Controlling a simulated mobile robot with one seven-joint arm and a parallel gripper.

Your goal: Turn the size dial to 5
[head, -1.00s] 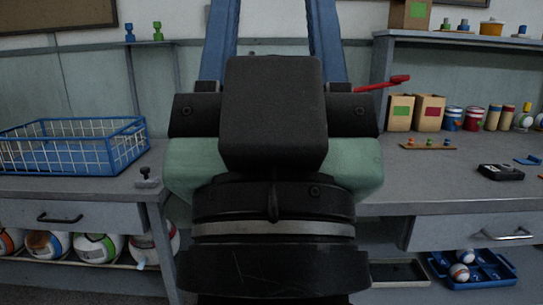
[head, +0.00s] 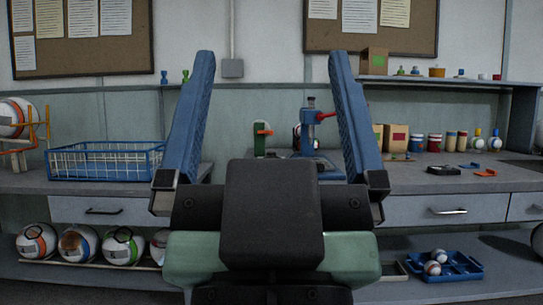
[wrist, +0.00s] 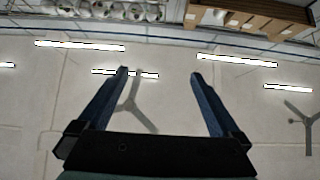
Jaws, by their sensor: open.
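My gripper (head: 272,70) is open and empty, its two blue fingers raised wide apart in front of the head camera. It also shows in the wrist view (wrist: 160,75), with only ceiling and upper shelving behind it. A blue press (head: 308,135) with a red lever (head: 326,116) stands on the bench beyond the fingers. Its base is partly hidden by my gripper.
A blue wire basket (head: 105,163) sits on the left bench. On the right bench are boxes, cans (head: 434,142) and a black device (head: 443,170). Balls (head: 75,243) lie on the lower shelf, and a blue tray (head: 455,266) is low at right.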

